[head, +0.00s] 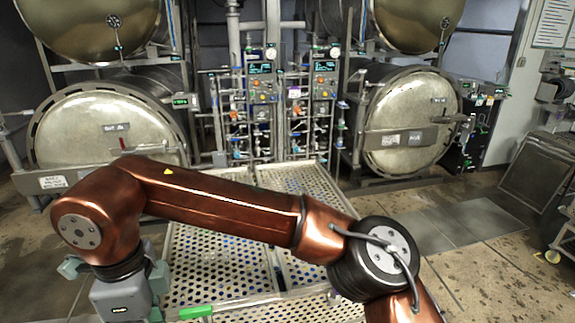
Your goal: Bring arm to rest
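My copper-coloured arm comes in from the bottom right and reaches left across the front of the head view. It bends down at the left end to a grey and teal gripper (120,297), which I take as my right one. Its teal side parts stand apart on both sides of the grey body. The fingertips are cut off by the bottom edge, so I cannot tell whether it is open or shut. My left gripper is not in view.
Perforated metal trays (225,262) lie under and behind the arm, with a green piece (196,312) at the front. Round retort doors stand shut at left (108,135) and right (410,122). A control panel (262,85) stands between them.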

